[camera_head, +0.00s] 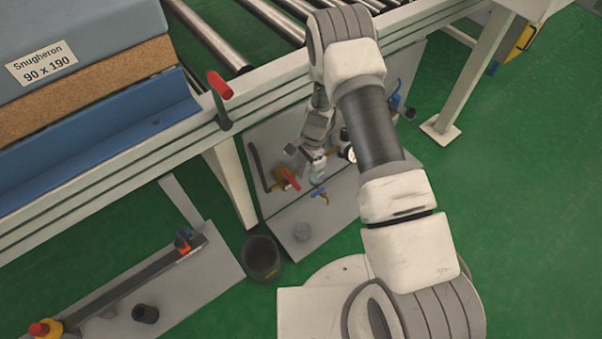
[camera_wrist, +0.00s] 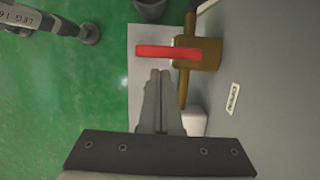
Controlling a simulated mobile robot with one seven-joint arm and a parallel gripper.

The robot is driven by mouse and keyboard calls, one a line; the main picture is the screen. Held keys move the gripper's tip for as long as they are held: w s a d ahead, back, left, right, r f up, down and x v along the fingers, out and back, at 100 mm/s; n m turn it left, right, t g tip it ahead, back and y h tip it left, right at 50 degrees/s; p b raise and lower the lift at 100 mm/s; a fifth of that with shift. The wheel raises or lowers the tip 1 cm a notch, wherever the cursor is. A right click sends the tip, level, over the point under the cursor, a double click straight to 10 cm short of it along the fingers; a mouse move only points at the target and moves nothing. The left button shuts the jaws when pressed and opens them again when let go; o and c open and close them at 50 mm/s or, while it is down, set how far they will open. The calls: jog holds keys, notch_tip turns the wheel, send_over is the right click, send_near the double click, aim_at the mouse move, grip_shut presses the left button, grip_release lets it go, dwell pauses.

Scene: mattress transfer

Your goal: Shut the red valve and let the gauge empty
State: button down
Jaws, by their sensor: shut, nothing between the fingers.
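The red valve's lever (camera_head: 291,179) sits on a brass body (camera_head: 278,177) on the grey panel under the conveyor. In the wrist view the red lever (camera_wrist: 165,52) lies across the brass pipe line, its free end pointing left, away from the panel. My gripper (camera_wrist: 160,73) is shut and empty, its fingertips just short of the lever; I cannot tell whether they touch it. In the head view my gripper (camera_head: 295,163) is beside the valve, small and dark. A round white gauge face (camera_head: 349,153) is partly hidden behind my arm; its needle cannot be read.
A small blue-handled valve (camera_head: 319,192) is near the red one. Another red lever (camera_head: 219,85) stands on the conveyor frame. A dark bucket (camera_head: 262,257) stands on the floor by the panel's base plate (camera_head: 305,236).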

jog(key=p+v, duration=0.4)
jog(key=v, duration=1.2)
jog(key=shift+r, duration=0.15)
jog(key=s+d+r+n+t, duration=0.1)
jog(key=s+r+n, duration=0.2)
jog(key=r, duration=1)
jog(key=s+d+r+n+t, duration=0.1)
jog(key=s+r+n+t, duration=0.15)
jog(key=r, duration=0.95)
jog(key=s+d+r+n+t+h, duration=0.1)
jog(key=s+d+r+n+t, duration=0.15)
jog(key=s+r, duration=0.55)
jog(key=s+d+r+n+t+h, duration=0.1)
jog(key=s+d+r+n+h, duration=0.2)
jog(key=s, duration=1)
notch_tip(320, 180, up, 16)
jog(key=y+p, duration=0.1)
jog(key=p, duration=1.5)
jog(key=shift+w+r+n+y, duration=0.2)
jog(key=shift+w+n+y, duration=0.1)
jog(key=shift+w, duration=0.05)
